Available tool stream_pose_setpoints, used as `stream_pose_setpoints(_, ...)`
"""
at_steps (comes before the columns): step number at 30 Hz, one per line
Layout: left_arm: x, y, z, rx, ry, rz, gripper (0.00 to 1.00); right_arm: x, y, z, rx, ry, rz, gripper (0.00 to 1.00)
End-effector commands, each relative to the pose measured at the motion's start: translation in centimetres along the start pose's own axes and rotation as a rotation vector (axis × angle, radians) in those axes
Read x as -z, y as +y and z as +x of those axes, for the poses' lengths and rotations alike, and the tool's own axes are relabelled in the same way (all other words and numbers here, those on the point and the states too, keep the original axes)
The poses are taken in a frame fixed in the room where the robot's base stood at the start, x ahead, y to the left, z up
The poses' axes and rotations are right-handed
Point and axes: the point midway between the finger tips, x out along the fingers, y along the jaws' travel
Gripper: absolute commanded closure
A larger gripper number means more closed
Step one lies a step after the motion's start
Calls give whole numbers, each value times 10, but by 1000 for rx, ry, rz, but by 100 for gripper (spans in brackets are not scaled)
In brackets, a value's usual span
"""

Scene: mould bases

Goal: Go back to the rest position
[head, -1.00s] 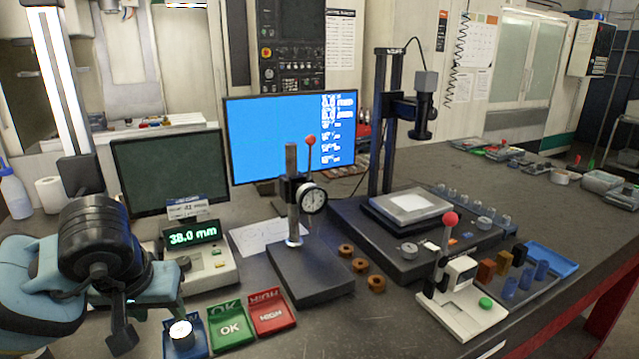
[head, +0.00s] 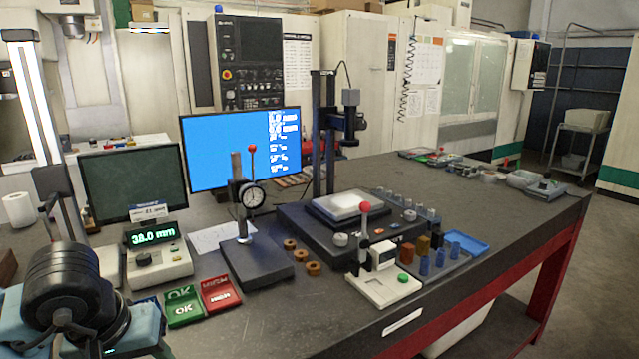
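My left arm (head: 66,285), with a black ribbed wrist and light blue links, is at the lower left corner of the head view. It is over the table's front left, in front of the grey readout box. Its fingertips cannot be made out clearly, so I cannot tell whether the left gripper is open or shut. No held part shows at it. My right arm and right gripper are not in view.
Near my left arm are the green OK tray (head: 183,307), the red tray (head: 219,294) and the readout box (head: 160,262) showing 38.0 mm. The dial gauge stand (head: 252,265), several brown rings and a white lever fixture (head: 384,288) stand further right. The table's front right is clear.

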Motion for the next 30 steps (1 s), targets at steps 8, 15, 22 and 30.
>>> stream_pose_setpoints(8,-79,74,39,-356,-407,-264,55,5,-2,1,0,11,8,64)
stream_pose_setpoints(15,-144,145,25,-669,-1033,-787,55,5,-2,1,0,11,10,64)
stream_pose_setpoints(22,-138,167,8,-782,-1729,-1455,55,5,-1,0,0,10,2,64)
stream_pose_setpoints(30,-104,119,70,507,2017,1832,55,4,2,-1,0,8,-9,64)
